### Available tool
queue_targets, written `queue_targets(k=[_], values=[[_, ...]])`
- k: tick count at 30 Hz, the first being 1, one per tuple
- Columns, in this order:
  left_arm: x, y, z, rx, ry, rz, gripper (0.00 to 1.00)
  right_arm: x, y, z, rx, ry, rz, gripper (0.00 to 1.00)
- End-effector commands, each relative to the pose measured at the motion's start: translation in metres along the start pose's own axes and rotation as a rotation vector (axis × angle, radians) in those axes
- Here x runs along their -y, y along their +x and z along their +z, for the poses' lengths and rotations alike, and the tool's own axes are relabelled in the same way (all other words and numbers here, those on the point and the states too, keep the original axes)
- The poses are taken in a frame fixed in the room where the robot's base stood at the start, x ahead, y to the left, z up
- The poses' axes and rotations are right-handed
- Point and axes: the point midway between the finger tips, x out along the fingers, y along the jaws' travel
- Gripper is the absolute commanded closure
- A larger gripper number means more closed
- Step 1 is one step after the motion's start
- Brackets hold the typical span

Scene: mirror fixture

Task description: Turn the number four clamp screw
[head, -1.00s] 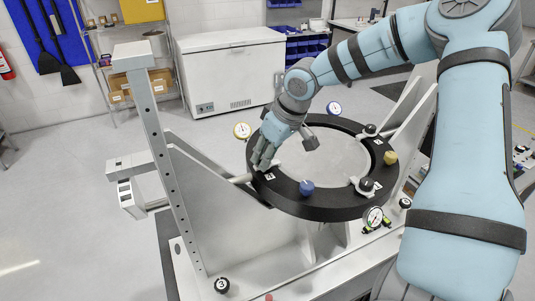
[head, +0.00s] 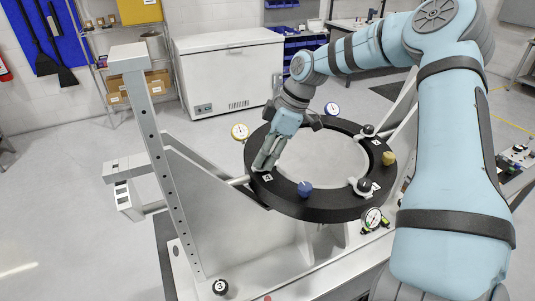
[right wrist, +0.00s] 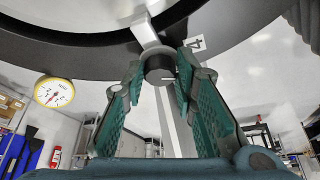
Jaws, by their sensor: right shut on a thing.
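The black ring of the mirror fixture (head: 325,207) carries white number labels, and the label 4 (head: 267,177) is on its left side. It also shows in the right wrist view (right wrist: 196,43). The number four clamp screw is a dark round knob (right wrist: 159,68) beneath a light clamp arm (right wrist: 146,33) at the ring's edge. My right gripper (head: 264,167) is at the ring beside label 4. In the right wrist view its green-padded fingers stand either side of the knob, shut on it. In the head view my fingers hide the knob. My left gripper is not in view.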

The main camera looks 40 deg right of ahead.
Motion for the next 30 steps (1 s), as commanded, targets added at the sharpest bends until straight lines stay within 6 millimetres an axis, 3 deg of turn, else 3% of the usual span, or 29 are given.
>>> queue_targets(k=[12,28,29,30], values=[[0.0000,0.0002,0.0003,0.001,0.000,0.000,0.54,-0.0004,0.0011,0.0007,0.002,-0.182,-0.077,1.00],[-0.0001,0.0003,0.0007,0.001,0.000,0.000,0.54,0.0012,0.0020,0.0017,0.004,-0.206,-0.092,1.00],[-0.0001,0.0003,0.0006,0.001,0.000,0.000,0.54,0.0012,0.0020,0.0017,0.004,-0.206,-0.092,0.69],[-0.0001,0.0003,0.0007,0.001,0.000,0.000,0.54,0.0011,0.0020,0.0016,0.004,-0.206,-0.092,0.63]])
